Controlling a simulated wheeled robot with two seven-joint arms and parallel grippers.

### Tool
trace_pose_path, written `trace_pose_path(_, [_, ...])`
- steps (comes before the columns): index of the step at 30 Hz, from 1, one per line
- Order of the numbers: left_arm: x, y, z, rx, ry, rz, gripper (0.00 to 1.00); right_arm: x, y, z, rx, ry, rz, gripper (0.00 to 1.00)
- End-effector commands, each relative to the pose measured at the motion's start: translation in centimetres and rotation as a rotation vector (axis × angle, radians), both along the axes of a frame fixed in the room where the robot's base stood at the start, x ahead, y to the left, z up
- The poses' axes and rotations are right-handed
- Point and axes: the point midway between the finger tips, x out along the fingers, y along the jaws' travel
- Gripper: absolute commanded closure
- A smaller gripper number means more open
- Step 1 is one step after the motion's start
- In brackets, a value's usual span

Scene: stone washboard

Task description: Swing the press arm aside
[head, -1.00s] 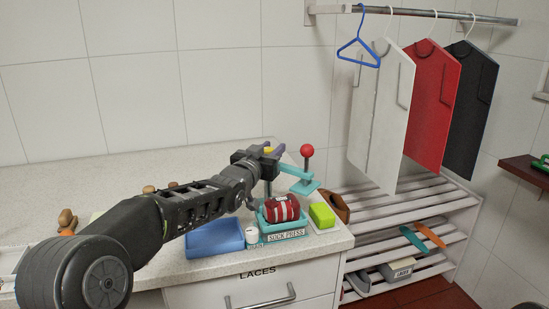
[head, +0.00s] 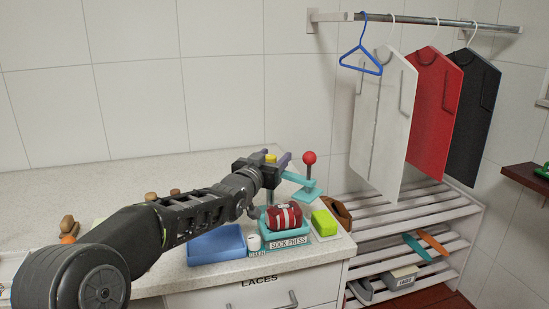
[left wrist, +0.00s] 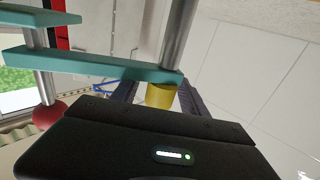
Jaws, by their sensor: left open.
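The press arm is a teal bar (head: 298,178) that runs from a post near my gripper toward a red ball knob (head: 309,158). In the left wrist view the teal bar (left wrist: 100,67) crosses in front, with the red knob (left wrist: 48,113) at left. My left gripper (head: 279,160) is open at the post's yellow collar (head: 270,158). In the left wrist view the yellow collar (left wrist: 161,95) lies between the two fingers; I cannot tell whether they touch it. The teal sock press tray (head: 268,240) below holds a red striped sock bundle (head: 284,216). My right gripper is out of view.
A blue tray (head: 217,245), a small white pot (head: 253,242) and a lime green block (head: 325,223) stand close to the press. A brown item (head: 338,211) is at the counter's right end.

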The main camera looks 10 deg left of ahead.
Motion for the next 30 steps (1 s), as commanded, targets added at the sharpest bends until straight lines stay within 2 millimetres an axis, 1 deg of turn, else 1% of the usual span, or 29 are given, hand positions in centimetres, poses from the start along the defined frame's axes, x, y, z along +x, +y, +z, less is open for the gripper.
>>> trace_pose_path(5, [-2.4,0.5,-0.1,-0.002,-0.002,0.001,0.48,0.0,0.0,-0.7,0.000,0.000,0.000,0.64])
trace_pose_path(9, [-4.8,0.9,-0.1,-0.003,-0.003,0.000,0.48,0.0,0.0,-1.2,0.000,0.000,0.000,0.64])
trace_pose_path(12, [-6.1,1.2,0.0,-0.001,-0.002,0.000,0.48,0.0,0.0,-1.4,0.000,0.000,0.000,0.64])
trace_pose_path(14, [-6.7,1.3,0.0,-0.001,-0.001,0.000,0.48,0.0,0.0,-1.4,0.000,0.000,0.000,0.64])
trace_pose_path(18, [-7.1,1.3,-0.1,-0.001,0.000,-0.001,0.48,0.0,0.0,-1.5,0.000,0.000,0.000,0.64])
trace_pose_path(24, [-7.1,1.4,0.0,0.000,0.000,-0.001,0.49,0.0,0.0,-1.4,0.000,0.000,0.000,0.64])
trace_pose_path(28, [-7.1,1.4,0.3,0.000,-0.001,-0.001,0.59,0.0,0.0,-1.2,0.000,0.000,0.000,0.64])
trace_pose_path(30, [-7.2,1.4,1.0,-0.001,-0.005,0.000,0.65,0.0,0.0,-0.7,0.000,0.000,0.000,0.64])
